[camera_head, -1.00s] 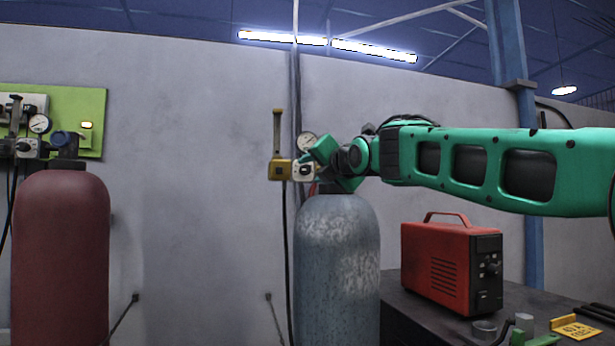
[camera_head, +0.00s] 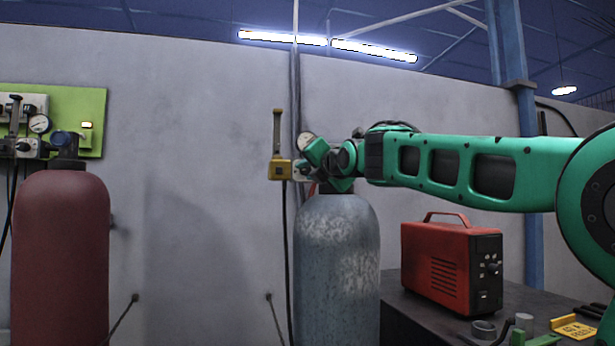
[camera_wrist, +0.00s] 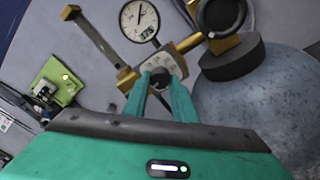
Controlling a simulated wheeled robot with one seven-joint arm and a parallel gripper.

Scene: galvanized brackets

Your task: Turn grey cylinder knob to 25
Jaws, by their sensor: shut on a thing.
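The grey cylinder (camera_head: 338,255) stands upright left of the bench; its mottled shoulder also shows in the wrist view (camera_wrist: 250,100). Its regulator is on top, with a round white gauge (camera_head: 306,140). In the wrist view the gauge (camera_wrist: 138,22) has a needle pointing roughly upward; the numbers are too small to read. The dark regulator knob (camera_wrist: 159,82) is between the fingertips of my gripper (camera_wrist: 160,74), which is shut on it. In the head view my gripper (camera_head: 318,168) hides the knob and partly covers the gauge.
A brass-coloured part (camera_head: 279,167) sticks out left of the regulator. A red cylinder (camera_head: 60,260) with its own regulator stands at far left by a green panel (camera_head: 92,105). A red machine (camera_head: 440,265) stands on the dark bench (camera_head: 405,322) at right.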

